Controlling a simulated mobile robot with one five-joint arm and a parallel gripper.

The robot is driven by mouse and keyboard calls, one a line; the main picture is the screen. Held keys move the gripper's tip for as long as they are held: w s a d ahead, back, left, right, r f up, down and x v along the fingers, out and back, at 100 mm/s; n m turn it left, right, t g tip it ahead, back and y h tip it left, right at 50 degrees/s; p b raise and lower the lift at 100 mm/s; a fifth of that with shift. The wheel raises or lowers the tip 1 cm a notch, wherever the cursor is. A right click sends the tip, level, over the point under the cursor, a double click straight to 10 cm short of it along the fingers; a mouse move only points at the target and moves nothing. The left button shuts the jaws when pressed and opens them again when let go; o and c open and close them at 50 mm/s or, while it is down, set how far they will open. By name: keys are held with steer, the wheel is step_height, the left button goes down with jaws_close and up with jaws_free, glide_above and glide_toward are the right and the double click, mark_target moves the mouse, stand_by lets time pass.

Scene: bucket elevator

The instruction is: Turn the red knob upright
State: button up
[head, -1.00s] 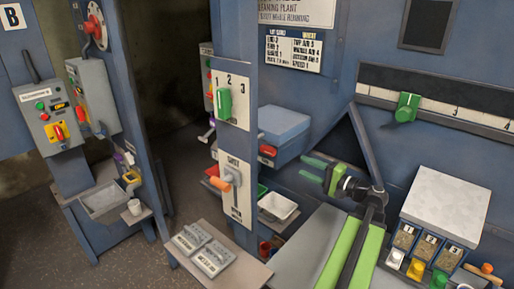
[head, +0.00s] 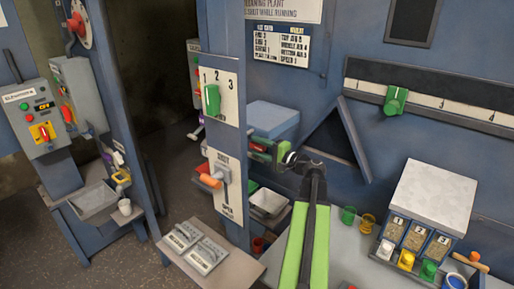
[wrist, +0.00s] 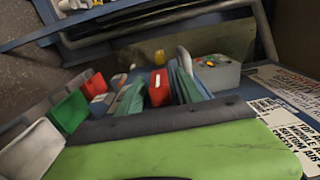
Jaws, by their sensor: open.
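A grey control box (head: 30,118) on the left frame has a red knob (head: 43,132) on a yellow plate; the knob looks tilted. A second grey box (head: 85,95) beside it also has a red knob on its side (head: 66,113). My gripper (head: 258,148) is open, just right of the panel post and well away from these boxes. In the wrist view a red block (wrist: 158,85) shows between its green fingers; I cannot tell how near it is. A grey box with coloured buttons (wrist: 213,72) shows beyond the fingers.
The post carries a green selector (head: 212,99) and an orange-handled lever (head: 210,181), close to my gripper. A shelf with two grey plates (head: 225,270) juts out below. A grey tray (head: 93,202) and white mug (head: 125,207) stand under the left boxes.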

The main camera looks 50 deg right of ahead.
steer(key=shift+w, duration=0.25)
steer(key=shift+c, duration=0.2)
jaws_close()
